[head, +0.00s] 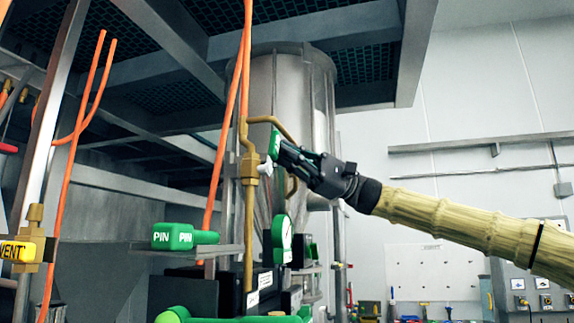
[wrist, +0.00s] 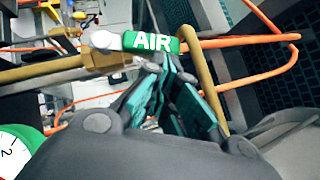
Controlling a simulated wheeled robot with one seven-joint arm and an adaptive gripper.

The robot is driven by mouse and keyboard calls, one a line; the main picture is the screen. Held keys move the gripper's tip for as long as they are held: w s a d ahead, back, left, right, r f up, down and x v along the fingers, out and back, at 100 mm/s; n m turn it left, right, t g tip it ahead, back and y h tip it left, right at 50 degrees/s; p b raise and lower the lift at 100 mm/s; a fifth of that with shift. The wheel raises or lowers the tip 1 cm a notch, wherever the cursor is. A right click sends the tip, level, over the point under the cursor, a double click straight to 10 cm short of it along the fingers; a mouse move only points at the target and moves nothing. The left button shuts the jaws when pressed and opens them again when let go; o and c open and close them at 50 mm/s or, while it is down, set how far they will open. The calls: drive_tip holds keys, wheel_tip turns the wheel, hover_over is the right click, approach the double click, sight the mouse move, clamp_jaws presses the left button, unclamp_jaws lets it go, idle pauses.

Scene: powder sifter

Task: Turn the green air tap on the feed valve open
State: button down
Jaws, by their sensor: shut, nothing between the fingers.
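The green air tap (head: 274,143) sits on the brass feed valve (head: 249,166), in front of the large metal hopper. In the wrist view the tap's green handle (wrist: 150,43), lettered AIR, lies across the picture with a white knob at its left end. The brass valve body (wrist: 105,62) is just below it. My gripper (head: 282,153) reaches in from the right. Its fingers are shut with nothing between them, and the fingertips (wrist: 166,68) are close against the handle's lower side. I cannot tell whether they touch it.
A round gauge (head: 282,240) is below the valve. Orange hoses (head: 243,70) run vertically beside it. Free room lies right of the hopper.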

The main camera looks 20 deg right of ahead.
drive_tip(key=shift+s+a+r+n+g+h, duration=0.15)
drive_tip(key=shift+s+a+r+n+h, duration=0.1)
drive_tip(key=shift+r+n, duration=0.15)
drive_tip(key=shift+s+a+r+n+g+h, duration=0.15)
drive_tip(key=shift+s+a+r+n+h, duration=0.15)
drive_tip(key=shift+r, duration=0.2)
drive_tip(key=shift+d, duration=0.15)
drive_tip(key=v, duration=1.2)
drive_tip(key=shift+f, duration=0.1)
